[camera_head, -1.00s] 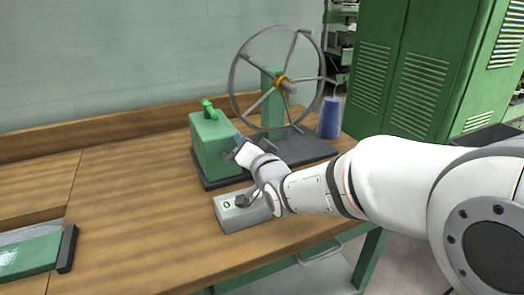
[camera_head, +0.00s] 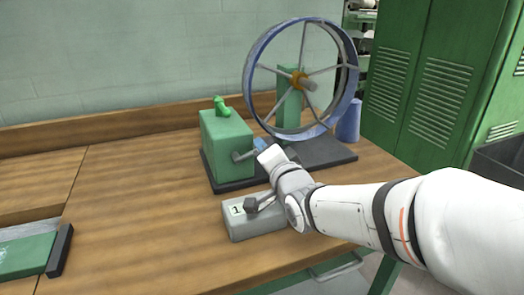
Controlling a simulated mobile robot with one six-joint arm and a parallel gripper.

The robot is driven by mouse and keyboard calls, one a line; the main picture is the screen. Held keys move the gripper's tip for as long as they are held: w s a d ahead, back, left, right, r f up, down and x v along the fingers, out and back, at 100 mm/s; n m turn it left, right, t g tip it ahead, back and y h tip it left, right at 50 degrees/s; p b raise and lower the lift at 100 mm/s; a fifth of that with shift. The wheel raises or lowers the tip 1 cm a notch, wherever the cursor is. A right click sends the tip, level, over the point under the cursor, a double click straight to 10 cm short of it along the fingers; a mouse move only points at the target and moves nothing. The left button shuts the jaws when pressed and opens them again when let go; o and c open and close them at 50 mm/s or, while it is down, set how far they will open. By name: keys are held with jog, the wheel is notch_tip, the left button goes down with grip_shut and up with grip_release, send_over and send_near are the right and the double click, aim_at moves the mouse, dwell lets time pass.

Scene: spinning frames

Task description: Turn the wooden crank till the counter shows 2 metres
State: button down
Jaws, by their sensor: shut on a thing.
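The crank's metal arm (camera_head: 243,156) comes out of the right side of a green box (camera_head: 224,142) on a dark base. My gripper (camera_head: 264,152) is shut at the outer end of this arm, on the crank's handle, which the fingers hide. The counter (camera_head: 237,210) is a small white window in a grey box in front of the green one, and it reads 1. The large spoked wheel (camera_head: 301,80) stands behind, its rim covered in blue.
A blue spool (camera_head: 348,121) stands right of the wheel. A dark knob (camera_head: 250,204) sits on the grey counter box, close to my wrist. A green and black object (camera_head: 30,254) lies at the table's left. Bare wooden table (camera_head: 130,200) lies between them.

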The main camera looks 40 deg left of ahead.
jog(key=shift+w+d+r, duration=0.1)
jog(key=shift+w+r, duration=0.05)
jog(key=shift+r, duration=0.1)
jog(key=c, duration=1.7)
grip_release()
jog(key=shift+c, duration=0.2)
jog(key=shift+o, duration=0.9)
jog(key=shift+w+d, duration=0.1)
jog(key=shift+d, duration=0.05)
jog(key=shift+o, duration=1.3)
jog(key=shift+a+f, duration=0.1)
jog(key=shift+a, duration=0.1)
jog(key=shift+s, duration=0.2)
jog(key=v, duration=0.8)
jog(key=shift+w, duration=0.1)
jog(key=shift+c, duration=0.3)
